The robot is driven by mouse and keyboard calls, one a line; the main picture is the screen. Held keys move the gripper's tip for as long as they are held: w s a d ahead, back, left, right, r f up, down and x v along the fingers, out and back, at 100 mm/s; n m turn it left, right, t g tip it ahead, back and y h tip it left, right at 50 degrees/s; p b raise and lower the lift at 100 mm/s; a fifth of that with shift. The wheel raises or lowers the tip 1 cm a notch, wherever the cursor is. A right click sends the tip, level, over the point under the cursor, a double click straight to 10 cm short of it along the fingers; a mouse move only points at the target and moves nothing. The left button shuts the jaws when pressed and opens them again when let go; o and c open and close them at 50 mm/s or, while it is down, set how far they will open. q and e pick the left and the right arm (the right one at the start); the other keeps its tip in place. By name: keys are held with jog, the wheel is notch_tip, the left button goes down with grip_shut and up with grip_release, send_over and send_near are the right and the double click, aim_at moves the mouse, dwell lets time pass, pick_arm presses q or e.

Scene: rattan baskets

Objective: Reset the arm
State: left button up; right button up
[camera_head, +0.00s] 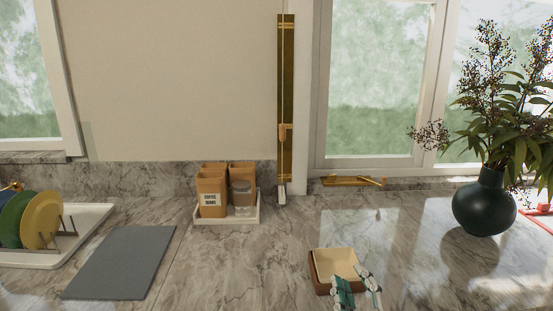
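My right gripper (357,286) comes in at the bottom edge, right of centre. Its two fingers look spread apart, with nothing seen between them; one shows a teal face, the other is pale grey and dark. A small brown rattan basket (319,284) with a cream inside lies on the marble counter at the gripper. The fingers overlap the basket's front right part in the view. I cannot tell whether they touch it. My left gripper is not in view.
A grey mat (122,262) and a plate rack (66,236) with plates are at left. A dark vase (484,207) with a plant stands at right. The counter between mat and basket is clear.

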jog(key=s+d+f+m+g+h, duration=0.2)
jog(key=s+d+f+m+g, duration=0.15)
jog(key=f, duration=0.55)
jog(key=s+d+f+m+g+h, duration=0.1)
jog(key=s+d+f+m+g, duration=0.15)
jog(key=s+f+g, duration=0.4)
jog(key=s+f+m+g, duration=0.3)
jog(key=s+f+g, duration=0.3)
jog(key=s+f, duration=0.8)
notch_tip(320, 180, down, 26)
jog(key=s+g, duration=0.1)
jog(key=s, duration=0.2)
jog(key=s+d+f, duration=0.1)
jog(key=s+f, duration=0.6)
jog(key=s, duration=0.1)
jog(key=s+d+f+g, duration=0.1)
jog(key=s+d+f, duration=0.1)
jog(key=s+f, duration=0.5)
jog(key=shift+s+d+f+g, duration=0.25)
jog(key=shift+s+f+g, duration=0.05)
jog(key=shift+s, duration=0.1)
jog(key=shift+s, duration=0.1)
